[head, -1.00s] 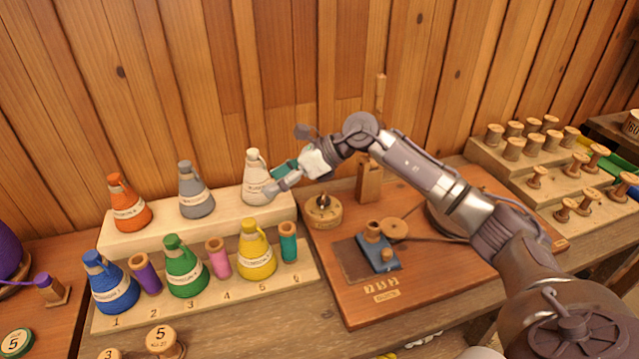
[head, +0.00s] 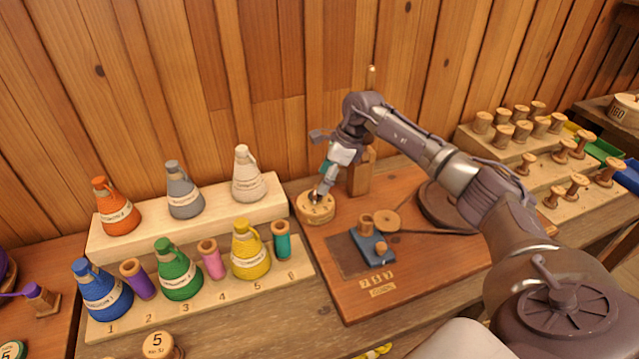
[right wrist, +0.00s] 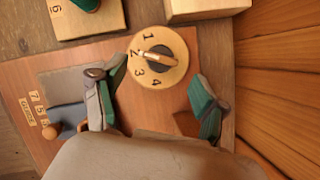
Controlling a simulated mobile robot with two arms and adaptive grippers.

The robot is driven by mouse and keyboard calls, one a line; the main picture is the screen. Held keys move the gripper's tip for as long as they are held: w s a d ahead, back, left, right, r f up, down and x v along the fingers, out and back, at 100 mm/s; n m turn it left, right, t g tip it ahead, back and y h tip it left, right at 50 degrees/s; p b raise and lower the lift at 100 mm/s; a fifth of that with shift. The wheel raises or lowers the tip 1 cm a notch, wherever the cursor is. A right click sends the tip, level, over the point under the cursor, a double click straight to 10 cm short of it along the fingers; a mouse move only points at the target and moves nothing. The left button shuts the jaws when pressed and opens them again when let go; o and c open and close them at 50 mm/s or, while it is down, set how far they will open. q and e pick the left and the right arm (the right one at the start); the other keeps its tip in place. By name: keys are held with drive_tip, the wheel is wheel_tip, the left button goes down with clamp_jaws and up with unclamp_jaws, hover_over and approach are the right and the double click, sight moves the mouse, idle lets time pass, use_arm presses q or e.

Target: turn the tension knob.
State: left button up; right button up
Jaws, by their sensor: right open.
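The tension knob is a dark pointer (right wrist: 157,55) on a round wooden dial (head: 316,208) at the back left of the wooden board. My right gripper (head: 320,194) is above the dial, fingers downward. In the right wrist view its two green-padded fingers (right wrist: 158,82) are spread wide and empty, with the dial beyond and between them. I cannot tell from the head view whether a fingertip touches the knob. My left gripper is not in view.
A wooden post (head: 361,172) stands just right of the gripper. A blue block with a spool (head: 372,246) and a belt-driven wheel (head: 440,203) share the board (head: 345,300). Thread cones, such as the white one (head: 248,176), stand on the left rack. Spools fill the right rack.

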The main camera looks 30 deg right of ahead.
sight(315, 194)
drive_tip(key=shift+x, duration=1.7)
drive_tip(key=c, duration=1.2)
drive_tip(key=shift+o, duration=0.2)
